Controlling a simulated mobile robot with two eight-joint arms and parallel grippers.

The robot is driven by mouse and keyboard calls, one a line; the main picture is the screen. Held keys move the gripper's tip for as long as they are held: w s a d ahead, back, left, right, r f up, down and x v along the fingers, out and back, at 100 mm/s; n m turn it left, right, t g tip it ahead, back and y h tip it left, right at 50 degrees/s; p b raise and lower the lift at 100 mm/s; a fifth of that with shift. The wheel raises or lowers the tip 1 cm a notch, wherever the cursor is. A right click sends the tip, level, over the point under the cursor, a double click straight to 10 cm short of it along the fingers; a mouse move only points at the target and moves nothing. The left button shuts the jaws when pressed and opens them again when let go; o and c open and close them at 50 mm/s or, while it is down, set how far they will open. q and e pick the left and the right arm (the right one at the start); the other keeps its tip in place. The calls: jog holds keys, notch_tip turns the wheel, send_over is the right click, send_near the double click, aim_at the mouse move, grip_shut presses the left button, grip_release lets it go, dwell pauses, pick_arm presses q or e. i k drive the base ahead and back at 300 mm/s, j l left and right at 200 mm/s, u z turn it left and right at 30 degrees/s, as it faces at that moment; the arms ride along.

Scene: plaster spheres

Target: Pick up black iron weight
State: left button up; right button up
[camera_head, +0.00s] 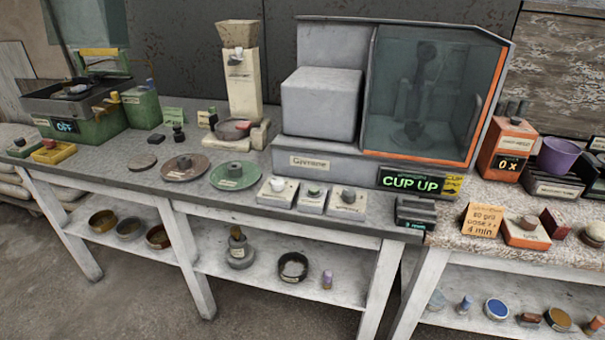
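A small black knobbed piece (178,132), which looks like an iron weight, stands upright on the grey workbench (130,180), left of the cream hopper machine. A flat black block (156,138) lies just left of it. They are too small for me to tell their material. Neither of my grippers shows in the head view.
A cream hopper machine (241,85) and a large grey cabinet with a glass front (425,95) stand behind. A green scale-like device (85,115) is at left. Bowls (102,221) sit on the lower shelf. A speckled counter (480,245) adjoins at right.

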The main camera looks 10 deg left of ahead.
aim_at(179, 136)
jog(key=u, duration=1.3)
